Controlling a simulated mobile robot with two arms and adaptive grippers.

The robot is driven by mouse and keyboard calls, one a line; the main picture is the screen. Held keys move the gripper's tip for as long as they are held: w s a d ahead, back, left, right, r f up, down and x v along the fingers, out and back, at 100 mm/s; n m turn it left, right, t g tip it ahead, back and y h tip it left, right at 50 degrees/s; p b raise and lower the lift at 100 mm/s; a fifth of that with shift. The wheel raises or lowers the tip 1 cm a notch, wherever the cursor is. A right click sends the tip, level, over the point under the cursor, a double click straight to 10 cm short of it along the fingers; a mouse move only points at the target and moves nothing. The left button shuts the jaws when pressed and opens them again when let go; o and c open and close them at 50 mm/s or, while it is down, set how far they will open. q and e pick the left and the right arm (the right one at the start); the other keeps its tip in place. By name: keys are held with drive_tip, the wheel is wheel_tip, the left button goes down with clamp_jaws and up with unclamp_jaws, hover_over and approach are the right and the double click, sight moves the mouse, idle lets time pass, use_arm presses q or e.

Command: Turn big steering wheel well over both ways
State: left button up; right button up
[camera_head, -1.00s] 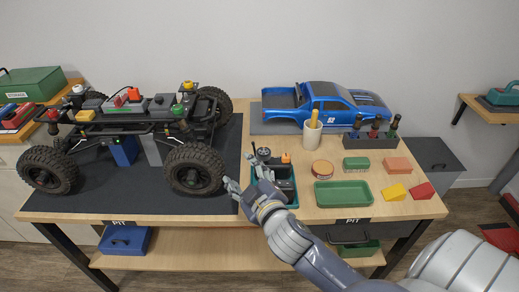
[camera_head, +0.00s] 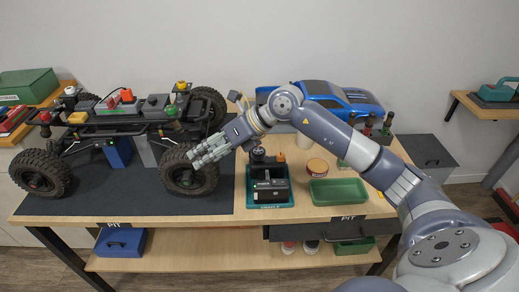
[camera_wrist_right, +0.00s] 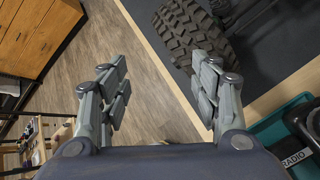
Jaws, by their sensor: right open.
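The radio (camera_head: 272,188) is a dark box-like unit in a teal tray (camera_head: 286,203), right of the crawler on the bench. A small dark round wheel (camera_head: 260,154) shows at its back; whether it is the big steering wheel I cannot tell. My right gripper (camera_head: 203,154) is open and empty, left of the radio, in front of the crawler's near right tyre in the head view. In the right wrist view, its spread fingers (camera_wrist_right: 163,92) have floor between them; the tyre (camera_wrist_right: 192,38) and tray corner (camera_wrist_right: 268,132) lie beyond and to the right. My left gripper is not in view.
The crawler (camera_head: 125,125) stands on a dark mat (camera_head: 110,200). My right arm partly hides the blue truck body (camera_head: 335,97). A green tray (camera_head: 338,192) lies right of the radio. The bench's front edge is close to the radio tray.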

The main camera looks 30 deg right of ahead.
drive_tip(key=d+h, duration=0.4)
drive_tip(key=d, duration=0.7)
drive_tip(key=m+g+h, duration=0.1)
drive_tip(key=m+h, duration=0.1)
drive_tip(key=h, duration=0.1)
approach(259, 151)
drive_tip(key=p+x, duration=0.1)
drive_tip(key=x, duration=0.8)
drive_tip(key=shift+w, duration=0.1)
drive_tip(key=shift+c, duration=0.3)
drive_tip(key=c, duration=1)
